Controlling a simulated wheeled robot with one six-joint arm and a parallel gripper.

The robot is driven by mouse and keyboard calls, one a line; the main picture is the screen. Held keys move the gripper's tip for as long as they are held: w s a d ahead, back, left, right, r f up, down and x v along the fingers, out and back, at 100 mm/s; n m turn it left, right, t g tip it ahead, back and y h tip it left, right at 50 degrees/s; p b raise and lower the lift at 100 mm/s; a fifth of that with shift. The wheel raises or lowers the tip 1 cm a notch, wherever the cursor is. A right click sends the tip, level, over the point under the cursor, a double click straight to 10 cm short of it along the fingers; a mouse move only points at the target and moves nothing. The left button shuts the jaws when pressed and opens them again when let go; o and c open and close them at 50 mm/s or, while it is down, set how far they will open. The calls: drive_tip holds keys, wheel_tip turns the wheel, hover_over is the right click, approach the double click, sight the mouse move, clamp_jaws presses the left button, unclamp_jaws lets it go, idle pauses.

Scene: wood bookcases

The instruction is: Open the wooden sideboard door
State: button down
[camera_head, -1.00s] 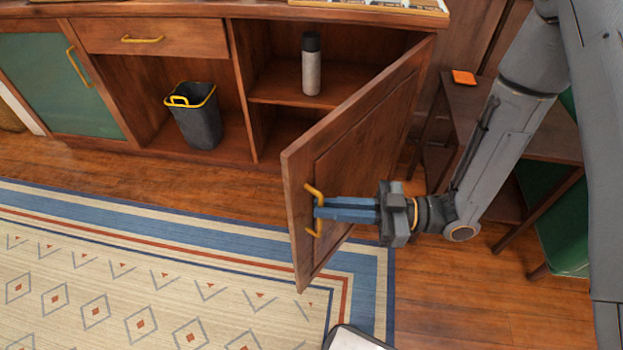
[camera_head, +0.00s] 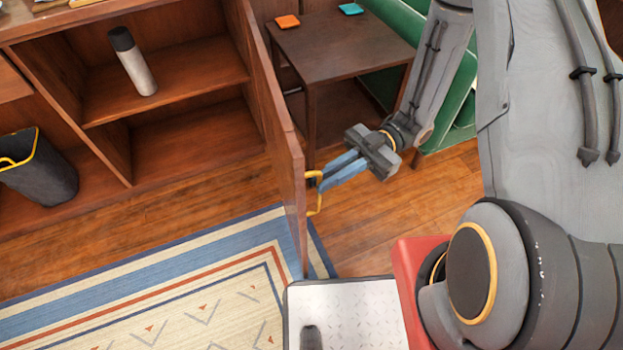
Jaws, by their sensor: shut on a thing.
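The wooden sideboard door (camera_head: 282,140) stands wide open, swung out from the cabinet and seen almost edge-on. Its yellow handle (camera_head: 316,203) is on the face toward the right, near the free edge. My gripper (camera_head: 320,181) reaches in from the right, with its blue fingers shut on the handle. The wooden sideboard (camera_head: 190,67) shows its open compartment with a shelf. A grey bottle with a dark cap (camera_head: 133,62) stands on that shelf.
A dark bin with a yellow rim (camera_head: 40,170) sits in the sideboard's left bay. A brown side table (camera_head: 345,45) with orange and blue squares stands behind the door, beside a green chair (camera_head: 455,100). A patterned rug (camera_head: 170,290) covers the floor in front.

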drive_tip(key=shift+w+d, duration=0.15)
drive_tip(key=shift+w, duration=0.3)
drive_tip(key=c, duration=1.9)
unclamp_jaws()
drive_tip(key=shift+o, duration=0.2)
drive_tip(key=shift+s, duration=0.1)
drive_tip(key=v, duration=0.7)
drive_tip(key=shift+d, duration=0.35)
